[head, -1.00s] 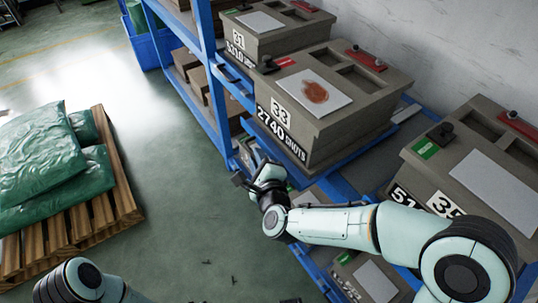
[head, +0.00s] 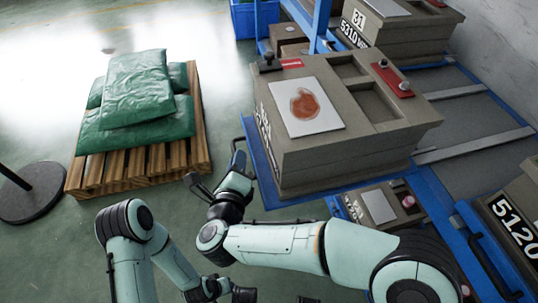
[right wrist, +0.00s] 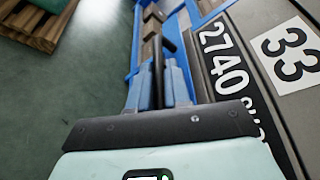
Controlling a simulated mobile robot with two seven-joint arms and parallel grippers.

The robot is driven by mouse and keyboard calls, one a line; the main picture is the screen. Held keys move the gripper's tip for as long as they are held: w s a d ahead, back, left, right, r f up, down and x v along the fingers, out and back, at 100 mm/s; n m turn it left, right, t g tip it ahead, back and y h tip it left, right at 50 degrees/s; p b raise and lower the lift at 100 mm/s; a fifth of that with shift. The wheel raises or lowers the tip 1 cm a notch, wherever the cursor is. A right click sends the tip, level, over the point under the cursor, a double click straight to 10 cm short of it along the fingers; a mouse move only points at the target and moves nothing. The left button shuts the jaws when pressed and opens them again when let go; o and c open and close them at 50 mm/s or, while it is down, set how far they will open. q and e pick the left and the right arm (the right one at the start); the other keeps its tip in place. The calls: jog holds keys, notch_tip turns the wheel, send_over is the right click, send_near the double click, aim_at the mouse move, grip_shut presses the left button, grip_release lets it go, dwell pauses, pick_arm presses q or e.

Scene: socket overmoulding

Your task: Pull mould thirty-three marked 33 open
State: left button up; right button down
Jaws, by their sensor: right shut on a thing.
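Mould 33 (head: 340,160) is a grey-brown block with a white plate on top bearing a rust-red stain. It sits on a blue tray (head: 262,180) that sticks out well past its neighbours. The right wrist view shows its white 33 label (right wrist: 290,55) and the 2740 marking. My right gripper (head: 238,160) is at the tray's front; in the right wrist view its blue fingers (right wrist: 160,85) are shut on the dark bar handle (right wrist: 158,60). My left gripper (head: 240,294) is low at the bottom edge, partly cut off; its jaws are unclear.
Mould 31 (head: 400,30) stands farther back on the blue rack. A pallet (head: 135,170) with green sacks and a round black base (head: 35,192) stand left. Floor between is clear.

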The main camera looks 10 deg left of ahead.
pick_arm(q)
jog(key=shift+w+d+r, duration=0.1)
jog(key=shift+w+r, duration=0.1)
jog(key=shift+w, duration=0.05)
pick_arm(e)
jog(key=a, duration=0.1)
jog(key=s+a, duration=0.1)
jog(key=a, duration=0.1)
jog(key=s+a, duration=0.1)
jog(key=a, duration=0.1)
jog(key=shift+s+a+f, duration=0.1)
jog(key=shift+a+f, duration=0.05)
jog(key=shift+a, duration=0.1)
jog(key=c, duration=1.4)
grip_release()
jog(key=shift+c, duration=0.2)
pick_arm(q)
jog(key=r, duration=0.1)
jog(key=r+p, duration=0.1)
jog(key=w+d+p, duration=0.1)
jog(key=shift+r+t, duration=0.4)
pick_arm(e)
jog(key=a+v, duration=0.1)
jog(key=v, duration=1.2)
jog(key=shift+s+d, duration=0.15)
jog(key=shift+d, duration=0.25)
